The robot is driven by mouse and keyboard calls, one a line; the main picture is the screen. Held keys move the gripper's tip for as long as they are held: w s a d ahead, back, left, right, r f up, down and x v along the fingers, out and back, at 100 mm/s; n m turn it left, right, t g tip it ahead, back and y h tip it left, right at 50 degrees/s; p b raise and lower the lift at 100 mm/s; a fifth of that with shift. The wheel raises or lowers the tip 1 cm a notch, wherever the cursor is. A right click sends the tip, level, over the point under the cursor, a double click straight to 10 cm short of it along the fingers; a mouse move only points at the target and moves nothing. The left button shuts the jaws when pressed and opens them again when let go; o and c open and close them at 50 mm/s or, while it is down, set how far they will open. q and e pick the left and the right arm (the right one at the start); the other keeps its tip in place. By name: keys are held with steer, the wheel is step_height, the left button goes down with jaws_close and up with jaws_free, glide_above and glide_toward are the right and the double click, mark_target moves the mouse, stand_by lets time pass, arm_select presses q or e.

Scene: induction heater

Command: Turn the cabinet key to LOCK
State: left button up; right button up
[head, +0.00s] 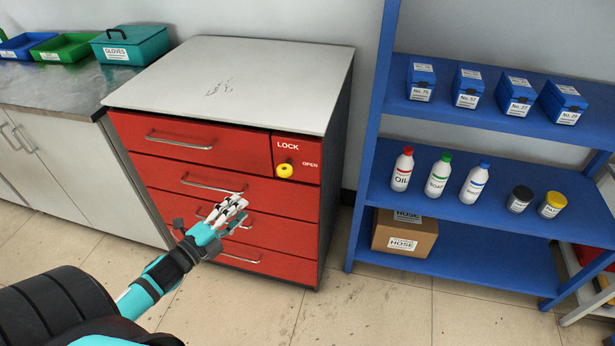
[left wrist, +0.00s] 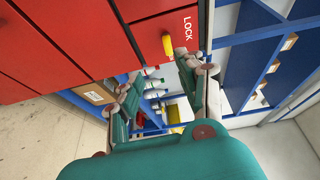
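The red drawer cabinet (head: 160,170) has a lock panel at its upper right, marked LOCK on top and OPEN at the right. The yellow key (head: 285,171) sits in that panel below the word LOCK; I cannot tell exactly which mark it points to. My left gripper (head: 240,208) is in front of the middle drawers, below and left of the key, apart from it. In the left wrist view the gripper (left wrist: 168,72) is open and empty, with the yellow key (left wrist: 168,45) beyond the fingertips, roughly between them. My right gripper is not in view.
Drawer handles (head: 180,141) stick out from the cabinet front. A blue shelf (head: 470,245) with bottles, jars and small blue boxes stands to the right. A grey counter (head: 55,85) with bins is at the left. The floor in front is clear.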

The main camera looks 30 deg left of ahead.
arm_select(q)
steer(key=r, duration=0.1)
glide_toward(279, 175)
steer(key=w, duration=0.2)
steer(key=shift+m, duration=0.3)
steer(key=w, duration=0.3)
steer(key=w+d, duration=0.1)
steer(key=w, duration=0.2)
steer(key=w+d+p, duration=0.1)
steer(key=w, duration=0.3)
steer(key=shift+w, duration=0.1)
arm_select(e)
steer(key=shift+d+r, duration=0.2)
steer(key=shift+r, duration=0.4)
arm_select(q)
steer(key=shift+c, duration=0.4)
jaws_close()
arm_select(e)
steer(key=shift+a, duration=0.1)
